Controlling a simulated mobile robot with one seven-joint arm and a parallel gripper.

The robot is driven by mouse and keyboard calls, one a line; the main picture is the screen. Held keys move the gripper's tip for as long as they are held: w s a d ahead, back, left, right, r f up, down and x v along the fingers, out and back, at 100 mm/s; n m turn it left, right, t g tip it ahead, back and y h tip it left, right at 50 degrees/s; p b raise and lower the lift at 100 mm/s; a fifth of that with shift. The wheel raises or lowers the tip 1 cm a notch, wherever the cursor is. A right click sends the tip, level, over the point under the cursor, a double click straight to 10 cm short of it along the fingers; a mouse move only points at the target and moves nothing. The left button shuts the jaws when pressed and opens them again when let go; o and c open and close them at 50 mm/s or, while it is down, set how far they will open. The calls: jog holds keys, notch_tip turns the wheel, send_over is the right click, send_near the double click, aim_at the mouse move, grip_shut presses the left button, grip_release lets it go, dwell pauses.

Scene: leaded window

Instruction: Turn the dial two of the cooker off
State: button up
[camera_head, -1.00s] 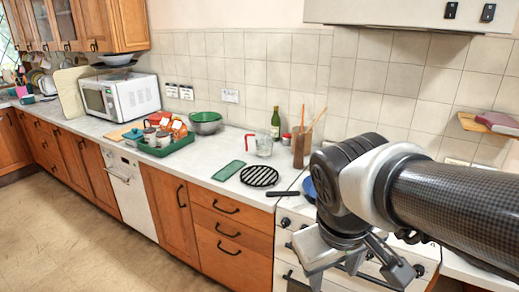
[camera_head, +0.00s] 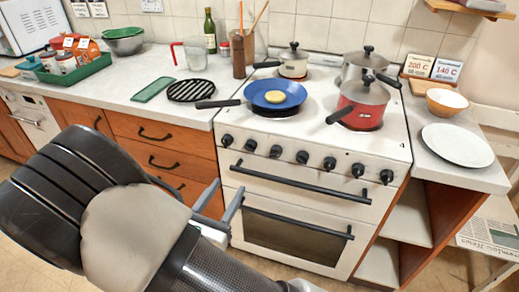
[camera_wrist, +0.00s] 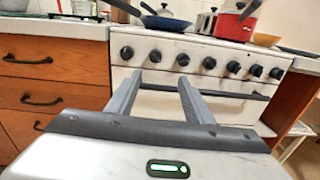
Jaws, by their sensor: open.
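The cooker (camera_head: 285,184) is white, with a row of several black dials on its front panel. The second dial from the left (camera_head: 250,145) also shows in the wrist view (camera_wrist: 155,56); its setting is too small to read. The leftmost dial (camera_head: 227,140) is beside it. My gripper (camera_head: 222,198) is in front of the cooker's left part, below the dial row. In the wrist view my gripper (camera_wrist: 160,80) has its two fingers apart with nothing between them. The dials stand beyond the fingertips, apart from them.
A blue pan (camera_head: 272,104) with food, a red pot (camera_head: 363,95) and other pots stand on the hob; handles jut out over the front. The black oven handle bar (camera_head: 290,181) runs below the dials. Wooden drawers (camera_head: 160,156) are left, a white plate (camera_head: 457,145) right.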

jog(key=b, duration=0.3)
send_near(249, 150)
jog(key=shift+n, duration=0.3)
jog(key=x, duration=0.9)
jog(key=shift+w+f, duration=0.1)
jog(key=c, duration=1)
jog(key=shift+c, duration=0.2)
